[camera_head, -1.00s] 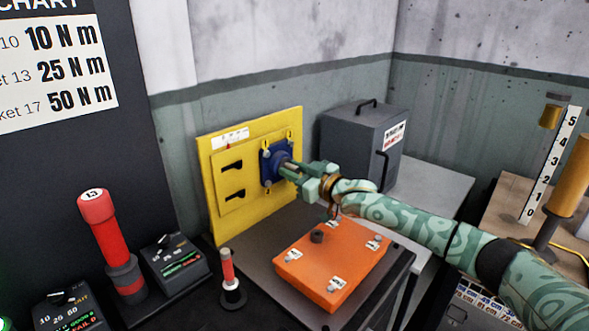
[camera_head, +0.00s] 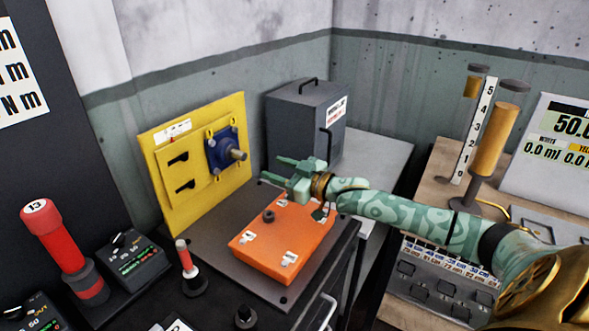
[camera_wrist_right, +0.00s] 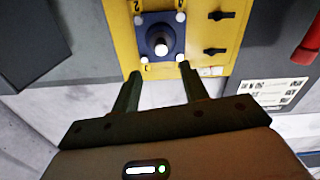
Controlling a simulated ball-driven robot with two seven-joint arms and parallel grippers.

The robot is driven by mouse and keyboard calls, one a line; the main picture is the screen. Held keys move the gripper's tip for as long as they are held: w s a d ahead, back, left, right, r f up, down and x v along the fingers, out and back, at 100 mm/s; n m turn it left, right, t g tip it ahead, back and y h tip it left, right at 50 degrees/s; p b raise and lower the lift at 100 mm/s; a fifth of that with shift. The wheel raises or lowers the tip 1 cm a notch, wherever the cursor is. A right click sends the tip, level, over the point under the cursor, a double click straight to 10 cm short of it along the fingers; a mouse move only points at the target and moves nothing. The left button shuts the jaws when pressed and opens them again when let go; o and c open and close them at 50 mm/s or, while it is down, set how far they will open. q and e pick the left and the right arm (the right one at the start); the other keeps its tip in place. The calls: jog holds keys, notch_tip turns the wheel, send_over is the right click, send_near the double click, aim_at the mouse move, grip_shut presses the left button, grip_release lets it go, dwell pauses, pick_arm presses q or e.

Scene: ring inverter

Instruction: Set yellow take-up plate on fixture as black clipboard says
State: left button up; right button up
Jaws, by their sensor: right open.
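The yellow take-up plate (camera_head: 165,168) stands upright on the bench, mounted on a larger yellow board (camera_head: 236,112). It carries two black levers and a blue block (camera_head: 217,147) with a grey shaft end (camera_head: 237,155) pointing outward. The right wrist view also shows the blue block (camera_wrist_right: 148,32) and its shaft end (camera_wrist_right: 160,49). My right gripper (camera_head: 271,168) is open and empty, to the right of the shaft and apart from it. In the right wrist view its two fingers (camera_wrist_right: 160,69) point toward the blue block. My left gripper and a black clipboard are not in view.
An orange box (camera_head: 283,238) lies on the bench just below my right gripper. A dark grey case (camera_head: 300,118) stands behind. Red torque tools (camera_head: 58,245) and a black display unit (camera_head: 135,256) stand at left. A wooden bench with an orange cylinder (camera_head: 494,140) is at right.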

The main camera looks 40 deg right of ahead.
jog(key=p+v, duration=0.1)
jog(key=v, duration=0.3)
